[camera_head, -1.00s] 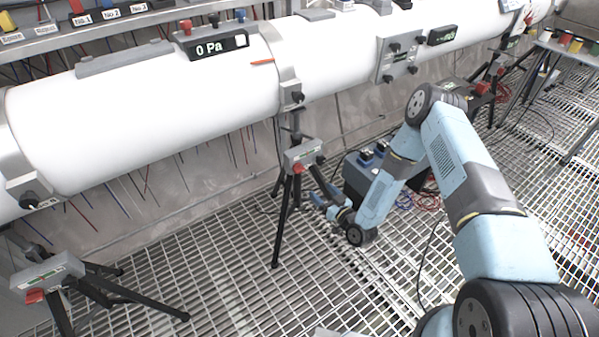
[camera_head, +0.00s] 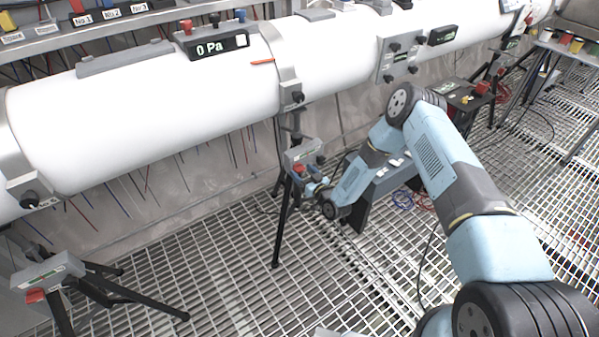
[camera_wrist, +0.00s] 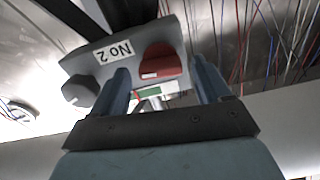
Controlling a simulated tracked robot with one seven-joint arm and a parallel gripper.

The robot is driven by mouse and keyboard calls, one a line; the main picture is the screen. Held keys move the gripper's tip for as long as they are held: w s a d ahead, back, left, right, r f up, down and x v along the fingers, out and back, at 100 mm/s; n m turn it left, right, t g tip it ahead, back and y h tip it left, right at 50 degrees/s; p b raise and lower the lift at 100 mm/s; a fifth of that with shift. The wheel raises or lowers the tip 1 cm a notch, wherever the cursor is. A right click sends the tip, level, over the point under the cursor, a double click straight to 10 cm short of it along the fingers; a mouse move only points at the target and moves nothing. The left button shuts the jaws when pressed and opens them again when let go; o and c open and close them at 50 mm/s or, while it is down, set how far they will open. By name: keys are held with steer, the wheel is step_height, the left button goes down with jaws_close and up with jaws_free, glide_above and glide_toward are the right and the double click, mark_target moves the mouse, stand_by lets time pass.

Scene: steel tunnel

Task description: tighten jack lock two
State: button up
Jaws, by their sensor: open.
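Jack two is a black tripod with a grey head (camera_head: 301,153) under the white pipe in the head view. In the wrist view its head is upside down with a "No 2" label (camera_wrist: 114,51). A red knob (camera_wrist: 162,62) sits on it, with a green and white strip just below; the red knob also shows in the head view (camera_head: 299,168). A dark grey knob (camera_wrist: 80,91) sits at the left of the head. My gripper (camera_wrist: 163,78) is open. Its fingers lie on either side of the red knob's near side; I cannot tell whether they touch it.
The white pipe (camera_head: 150,110) runs above the jack with a 0 Pa display (camera_head: 222,45). Another tripod jack (camera_head: 48,275) stands at the lower left. A dark box (camera_head: 385,182) stands behind my forearm. The grated floor in front is mostly clear.

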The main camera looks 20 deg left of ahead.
steer(key=shift+w+a, duration=0.25)
steer(key=shift+a, duration=0.05)
